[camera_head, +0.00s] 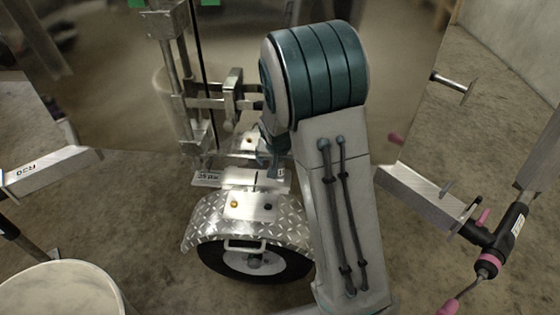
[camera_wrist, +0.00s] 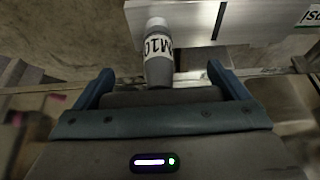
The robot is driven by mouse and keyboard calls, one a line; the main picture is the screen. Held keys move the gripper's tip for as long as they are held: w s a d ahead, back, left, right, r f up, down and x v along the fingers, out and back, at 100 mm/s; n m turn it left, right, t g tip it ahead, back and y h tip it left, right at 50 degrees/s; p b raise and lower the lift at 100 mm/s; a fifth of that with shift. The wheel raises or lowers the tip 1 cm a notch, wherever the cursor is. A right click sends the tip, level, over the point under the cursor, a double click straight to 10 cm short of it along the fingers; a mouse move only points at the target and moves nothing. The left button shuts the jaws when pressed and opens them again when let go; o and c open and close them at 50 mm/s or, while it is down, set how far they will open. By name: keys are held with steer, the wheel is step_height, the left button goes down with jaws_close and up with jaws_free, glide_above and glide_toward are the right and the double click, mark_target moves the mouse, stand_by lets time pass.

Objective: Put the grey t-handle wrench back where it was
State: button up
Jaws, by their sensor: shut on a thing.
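The grey t-handle wrench (camera_wrist: 158,68) shows in the wrist view as a grey and white cylindrical grip marked M10. It lies between the two blue-grey fingers of my gripper (camera_wrist: 161,76), which is shut on it. Its far end points up toward a pale aluminium beam (camera_wrist: 250,22); I cannot tell whether it touches. In the head view my gripper (camera_head: 270,150) is mostly hidden behind my arm, above the trailer's wheel guard, and I cannot make out the wrench there.
A trailer with a chequer-plate wheel guard (camera_head: 205,225) and black tyre (camera_head: 290,268) stands below my gripper. A black tool with pink bands (camera_head: 505,235) is by the aluminium bar (camera_head: 425,195) at right. A white drum (camera_head: 60,290) stands at lower left. Bare floor lies between.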

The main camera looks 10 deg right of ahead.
steer(key=o, duration=1)
steer(key=shift+f, duration=0.1)
steer(key=shift+o, duration=0.2)
steer(key=shift+r+p, duration=0.3)
steer(key=shift+r, duration=0.05)
steer(key=p+v, duration=0.4)
steer(key=v, duration=0.7)
steer(key=s+r+n+g, duration=0.1)
steer(key=s+r+n, duration=0.1)
steer(key=s, duration=0.9)
steer(key=s+r+n+g+y, duration=0.1)
steer(key=s+r+g, duration=0.1)
steer(key=s, duration=1)
steer(key=shift+s+d+r+n, duration=0.25)
steer(key=shift+d+r+n, duration=0.2)
steer(key=shift+r, duration=0.3)
